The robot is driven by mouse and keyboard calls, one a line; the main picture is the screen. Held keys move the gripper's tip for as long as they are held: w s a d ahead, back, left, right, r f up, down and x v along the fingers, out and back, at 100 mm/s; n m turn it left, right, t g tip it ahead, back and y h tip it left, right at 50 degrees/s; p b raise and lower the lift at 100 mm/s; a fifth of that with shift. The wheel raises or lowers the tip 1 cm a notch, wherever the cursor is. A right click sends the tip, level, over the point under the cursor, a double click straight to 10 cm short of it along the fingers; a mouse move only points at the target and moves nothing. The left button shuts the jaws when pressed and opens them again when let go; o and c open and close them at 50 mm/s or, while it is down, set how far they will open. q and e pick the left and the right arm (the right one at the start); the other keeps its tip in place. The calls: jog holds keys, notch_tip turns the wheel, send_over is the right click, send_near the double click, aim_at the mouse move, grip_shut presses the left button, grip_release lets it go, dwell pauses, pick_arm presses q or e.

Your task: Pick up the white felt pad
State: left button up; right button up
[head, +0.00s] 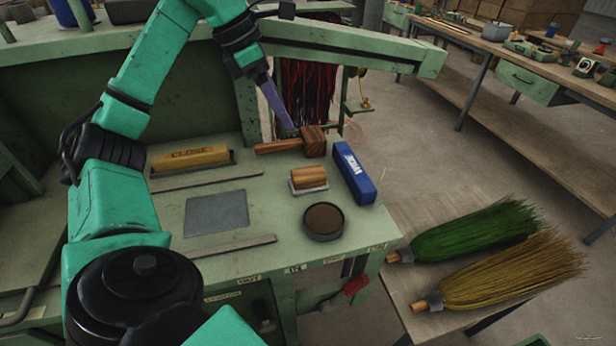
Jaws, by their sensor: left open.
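A small wooden block (308,176) sits on the bench with a thin whitish layer (310,189) under it; this layer is the only thing I see that looks like a white felt pad. My left gripper (289,131) points down at the back of the bench, beside the head of a wooden mallet (313,141). It is open, with nothing visible between its fingers; the fingertips are small and partly hard to make out. It is behind the wooden block and apart from it. My right gripper is out of view.
A blue box (354,173) stands right of the block, and a round dark tin (323,221) is in front. A yellow block (190,158), thin rods and a grey plate (216,213) lie to the left. Green and tan brooms (515,270) rest on a lower table at right.

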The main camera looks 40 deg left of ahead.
pick_arm(q)
jog(key=b, duration=0.4)
send_near(308, 172)
jog(key=d+v, duration=0.1)
jog(key=v, duration=0.2)
jog(key=b+x, duration=0.1)
jog(key=x, duration=0.3)
jog(key=b+x, duration=0.1)
jog(key=x, duration=0.4)
jog(key=a+b+x, duration=0.1)
jog(key=x, duration=0.3)
jog(key=shift+f, duration=0.25)
jog(key=shift+r, duration=0.1)
jog(key=c, duration=1.2)
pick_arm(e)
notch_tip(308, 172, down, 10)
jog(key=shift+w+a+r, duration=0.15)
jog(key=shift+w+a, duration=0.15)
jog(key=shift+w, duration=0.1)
